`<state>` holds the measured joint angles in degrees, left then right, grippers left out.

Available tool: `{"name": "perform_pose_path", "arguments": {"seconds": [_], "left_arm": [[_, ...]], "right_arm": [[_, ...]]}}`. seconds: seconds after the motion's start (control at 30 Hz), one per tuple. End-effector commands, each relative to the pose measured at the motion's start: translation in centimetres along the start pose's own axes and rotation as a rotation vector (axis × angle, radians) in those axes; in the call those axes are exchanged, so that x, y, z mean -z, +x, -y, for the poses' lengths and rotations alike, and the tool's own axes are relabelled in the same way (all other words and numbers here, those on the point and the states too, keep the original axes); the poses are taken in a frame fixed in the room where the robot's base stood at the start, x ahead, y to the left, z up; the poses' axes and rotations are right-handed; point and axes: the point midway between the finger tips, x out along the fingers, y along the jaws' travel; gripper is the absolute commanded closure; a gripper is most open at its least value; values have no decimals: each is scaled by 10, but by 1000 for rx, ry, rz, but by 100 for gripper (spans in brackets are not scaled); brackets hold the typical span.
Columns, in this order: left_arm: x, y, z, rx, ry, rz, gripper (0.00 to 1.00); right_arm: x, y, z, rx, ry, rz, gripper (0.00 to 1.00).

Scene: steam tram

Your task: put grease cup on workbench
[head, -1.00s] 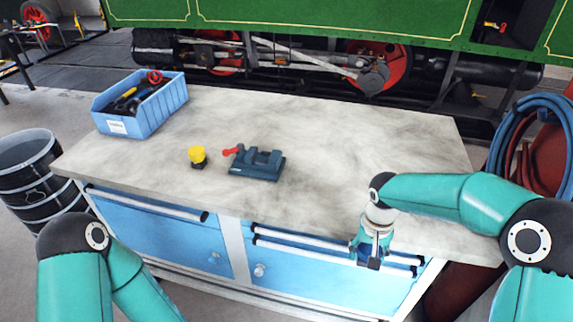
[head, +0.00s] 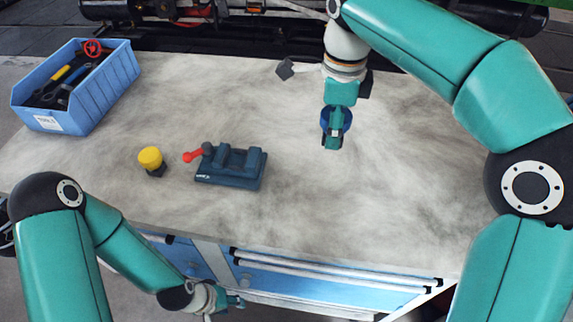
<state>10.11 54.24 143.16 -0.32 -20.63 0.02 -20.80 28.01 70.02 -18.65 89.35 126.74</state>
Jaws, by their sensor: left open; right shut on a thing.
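The workbench (head: 400,190) has a broad, mottled grey top above blue drawers. My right gripper (head: 335,138) is over the right-middle of the top, pointing down, and shut on a small round blue thing, which I take to be the grease cup (head: 347,119). The fingers hide much of the cup. I cannot tell whether the cup touches the top or hangs just above it. My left gripper (head: 235,302) is low at the bench's front edge, in front of the drawers, open and empty.
A blue bin (head: 100,99) of tools stands at the back left of the bench. A dark vise-like block (head: 230,168) with a red-knobbed lever and a yellow-capped black piece (head: 151,159) stand left of centre. The bench's right side is clear.

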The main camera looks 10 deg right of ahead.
Motion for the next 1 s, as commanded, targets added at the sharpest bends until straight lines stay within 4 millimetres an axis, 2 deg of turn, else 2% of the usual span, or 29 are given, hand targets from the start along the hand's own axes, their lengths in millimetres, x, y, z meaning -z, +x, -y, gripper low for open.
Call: {"name": "perform_pose_path", "arguments": {"seconds": [0.1, 0.23, 0.6, 0.7, 0.8, 1.0], "left_arm": [[0, 1, 0, 0, 0, 1, 58], [0, 4, 2, 0, 0, 1, 58], [0, 10, 4, 0, 0, 0, 58], [0, 10, 4, 0, 0, 0, 58], [0, 10, 4, 0, 0, 0, 58], [0, 10, 4, 0, 0, 0, 58]], "right_arm": [[4, 4, -1, -1, 16, 0, 95], [8, 24, -1, -3, 23, -1, 95], [10, 116, -1, -5, 26, -2, 95], [10, 136, 0, -4, 25, -2, 95], [10, 149, 0, -1, 25, -1, 95], [10, 163, 0, -1, 26, -1, 95]]}}
